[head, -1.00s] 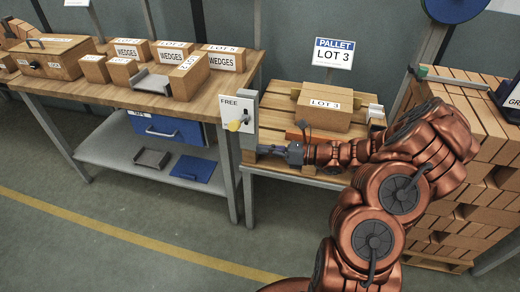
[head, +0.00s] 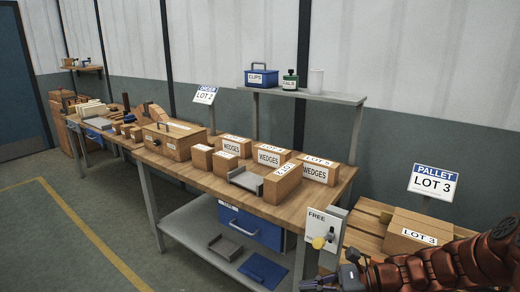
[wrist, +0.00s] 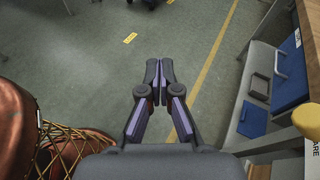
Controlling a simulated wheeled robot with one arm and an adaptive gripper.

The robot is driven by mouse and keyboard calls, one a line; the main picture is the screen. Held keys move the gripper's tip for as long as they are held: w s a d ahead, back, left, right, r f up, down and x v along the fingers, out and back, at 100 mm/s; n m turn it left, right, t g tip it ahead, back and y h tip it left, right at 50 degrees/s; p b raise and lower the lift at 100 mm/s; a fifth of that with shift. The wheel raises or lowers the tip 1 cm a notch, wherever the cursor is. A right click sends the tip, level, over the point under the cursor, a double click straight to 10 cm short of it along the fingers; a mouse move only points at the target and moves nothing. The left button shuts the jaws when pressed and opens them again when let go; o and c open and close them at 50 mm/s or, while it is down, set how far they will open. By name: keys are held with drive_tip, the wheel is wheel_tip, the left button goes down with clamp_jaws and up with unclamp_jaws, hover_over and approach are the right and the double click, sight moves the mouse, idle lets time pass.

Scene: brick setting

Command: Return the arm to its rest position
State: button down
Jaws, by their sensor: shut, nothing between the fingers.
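My copper-coloured arm (head: 440,266) enters the head view at the lower right, in front of the pallet with the LOT 3 box. My gripper (head: 318,284) is at the bottom edge of that view, below the FREE sign. In the wrist view my gripper (wrist: 159,82) has its dark fingertips together with nothing between them. It hangs over open green floor, to the left of the bench's lower shelf. Part of my arm (wrist: 50,135) also shows at the left of the wrist view.
The workbench (head: 315,207) holds WEDGES boxes (head: 272,156) and a wooden case (head: 175,141). The LOT 3 box (head: 415,230) is on the pallet table. The floor at left (head: 60,230) is clear.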

drive_tip(key=s+a+r+n+g+h, duration=0.1)
drive_tip(key=s+a+n+g+h, duration=0.15)
drive_tip(key=s+n, duration=0.35)
drive_tip(key=s+a+r+n+g+h, duration=0.2)
drive_tip(key=s+n+g+h, duration=0.15)
drive_tip(key=s, duration=0.55)
drive_tip(key=s+d+r+n+t+h+p, duration=0.2)
drive_tip(key=s+d+n+h, duration=0.6)
drive_tip(key=s+d+n, duration=0.1)
drive_tip(key=shift+s+d+h, duration=0.3)
drive_tip(key=shift+s+d, duration=0.5)
drive_tip(key=shift+s, duration=0.35)
